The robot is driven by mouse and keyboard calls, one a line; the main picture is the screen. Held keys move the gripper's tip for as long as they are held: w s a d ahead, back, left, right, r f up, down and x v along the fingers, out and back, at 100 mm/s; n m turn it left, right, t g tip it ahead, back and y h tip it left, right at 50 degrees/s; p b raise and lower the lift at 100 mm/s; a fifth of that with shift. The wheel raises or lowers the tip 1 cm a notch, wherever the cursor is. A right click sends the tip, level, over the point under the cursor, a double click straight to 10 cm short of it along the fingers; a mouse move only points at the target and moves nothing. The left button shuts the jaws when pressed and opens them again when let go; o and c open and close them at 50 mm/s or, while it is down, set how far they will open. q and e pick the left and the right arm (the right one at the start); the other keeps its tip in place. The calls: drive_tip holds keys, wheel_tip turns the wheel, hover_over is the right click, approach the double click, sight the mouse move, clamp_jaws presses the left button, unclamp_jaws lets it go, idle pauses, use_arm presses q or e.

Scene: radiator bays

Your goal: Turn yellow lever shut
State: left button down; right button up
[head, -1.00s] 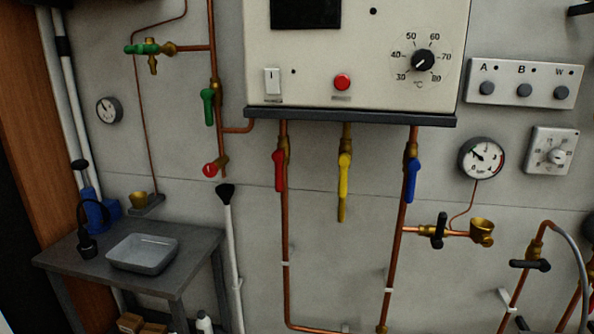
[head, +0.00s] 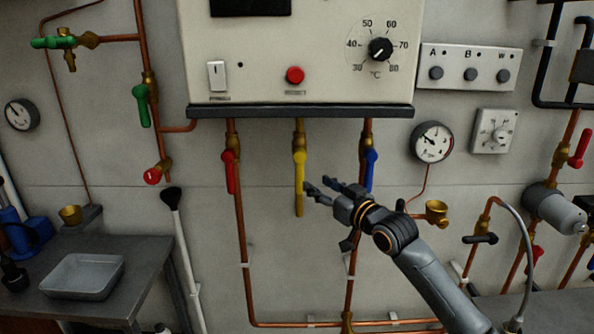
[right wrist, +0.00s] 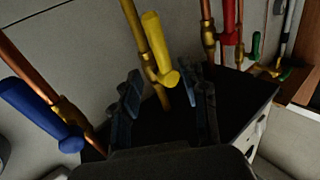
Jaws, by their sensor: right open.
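The yellow lever (head: 299,172) hangs straight down along its brass valve and pipe below the boiler box, between the red lever (head: 230,172) and the blue lever (head: 371,170). My right gripper (head: 308,187) is open and just right of the yellow lever's lower part, its fingers pointing left. In the right wrist view the yellow lever (right wrist: 160,48) stands ahead between the two open fingers (right wrist: 168,97), with its rounded end toward the camera. I cannot tell whether a finger touches it. My left gripper is out of view.
The blue lever (right wrist: 40,112) lies close beside my gripper in the right wrist view. The boiler box (head: 290,60) is above, with copper pipes (head: 246,270) below. A pressure gauge (head: 431,142) is on the right. A bench with a grey tray (head: 82,277) stands at the lower left.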

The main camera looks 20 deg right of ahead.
sight(302, 175)
drive_tip(key=p+x, duration=0.1)
drive_tip(key=x, duration=0.8)
drive_tip(key=shift+f, duration=0.1)
drive_tip(key=shift+s, duration=0.1)
drive_tip(key=shift+c, duration=0.5)
clamp_jaws()
